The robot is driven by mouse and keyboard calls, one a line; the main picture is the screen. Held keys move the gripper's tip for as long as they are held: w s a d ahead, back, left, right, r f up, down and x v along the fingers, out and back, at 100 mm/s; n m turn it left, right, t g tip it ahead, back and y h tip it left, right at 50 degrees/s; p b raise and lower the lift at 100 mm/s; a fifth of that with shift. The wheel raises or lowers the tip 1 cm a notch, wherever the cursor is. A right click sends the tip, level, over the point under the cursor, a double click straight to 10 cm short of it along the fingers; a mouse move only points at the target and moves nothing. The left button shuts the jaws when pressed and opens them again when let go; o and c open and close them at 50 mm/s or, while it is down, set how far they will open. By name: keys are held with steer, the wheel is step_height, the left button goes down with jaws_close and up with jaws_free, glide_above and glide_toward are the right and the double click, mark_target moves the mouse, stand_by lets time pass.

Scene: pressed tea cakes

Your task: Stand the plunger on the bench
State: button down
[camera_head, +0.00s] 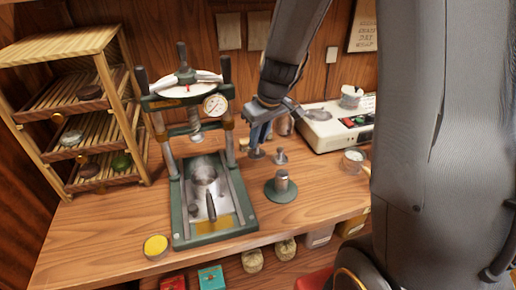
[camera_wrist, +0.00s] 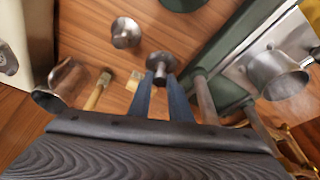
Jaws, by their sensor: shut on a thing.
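My gripper (camera_head: 257,133) is in front of the back wall, to the right of the press, pointing down. Its two blue fingers (camera_wrist: 162,97) are shut on the stem of a small grey metal plunger with a round disc end (camera_wrist: 160,62). In the head view the disc (camera_head: 256,153) is lowest, just above or on the wooden bench (camera_head: 325,190); I cannot tell whether it touches. The plunger looks roughly upright. The fingers hide part of its stem.
A similar metal piece (camera_head: 280,157) stands close to the right of the held plunger. A green round base with a metal post (camera_head: 281,190) is nearer. The green press (camera_head: 190,120) stands left, a white console (camera_head: 335,127) right.

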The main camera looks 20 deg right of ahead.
mark_target(259, 146)
steer(key=shift+f, duration=2.1)
steer(key=shift+f, duration=0.15)
steer(key=c, duration=1.6)
jaws_free()
steer(key=shift+c, duration=0.2)
steer(key=shift+r, duration=0.25)
steer(key=b+v, duration=0.1)
steer(key=v, duration=1)
steer(key=s+a+f+m+g+h, duration=0.1)
steer(key=s+f+m, duration=0.3)
steer(key=s, duration=1)
step_height(259, 146, down, 3)
steer(key=shift+s+f+m+g, duration=0.15)
steer(key=shift+s+m+g, duration=0.15)
steer(key=shift+g, duration=0.3)
